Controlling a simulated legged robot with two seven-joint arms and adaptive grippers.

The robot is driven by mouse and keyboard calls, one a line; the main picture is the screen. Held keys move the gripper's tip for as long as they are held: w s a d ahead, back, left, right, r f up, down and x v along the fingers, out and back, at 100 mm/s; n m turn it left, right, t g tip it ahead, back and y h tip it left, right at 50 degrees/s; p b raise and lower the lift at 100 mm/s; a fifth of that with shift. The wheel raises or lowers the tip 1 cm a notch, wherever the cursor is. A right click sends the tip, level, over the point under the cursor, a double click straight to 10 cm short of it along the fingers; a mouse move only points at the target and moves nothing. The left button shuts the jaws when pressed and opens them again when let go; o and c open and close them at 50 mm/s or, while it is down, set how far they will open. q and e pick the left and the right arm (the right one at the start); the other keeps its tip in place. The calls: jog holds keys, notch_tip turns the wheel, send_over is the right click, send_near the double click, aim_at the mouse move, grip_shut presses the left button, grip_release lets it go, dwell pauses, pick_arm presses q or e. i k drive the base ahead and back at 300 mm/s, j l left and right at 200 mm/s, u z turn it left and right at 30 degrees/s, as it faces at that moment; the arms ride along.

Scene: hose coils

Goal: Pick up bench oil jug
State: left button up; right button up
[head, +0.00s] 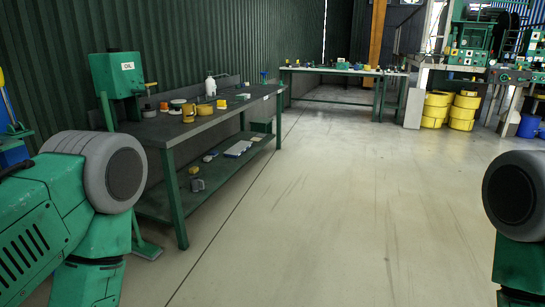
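A long dark workbench (226,113) with green legs stands on the left along the wall. A white bottle (210,86) stands upright near its back edge. I cannot tell which of these is the oil jug. A green box (118,74) with a white label, which seems to read OIL, stands on a post at the bench's near end. Parts of both my arms show at the lower left and right edges, but neither gripper is in view.
A lower shelf (160,199) under the bench holds small objects and a flat white item (238,149). A second table (343,70) with small items stands at the back. Yellow hose coils (461,113) are stacked at the right. The floor (330,190) between is clear.

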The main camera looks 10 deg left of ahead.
aim_at(187, 111)
jog(key=i, duration=2.05)
jog(key=j+u, duration=0.05)
jog(key=j, duration=0.05)
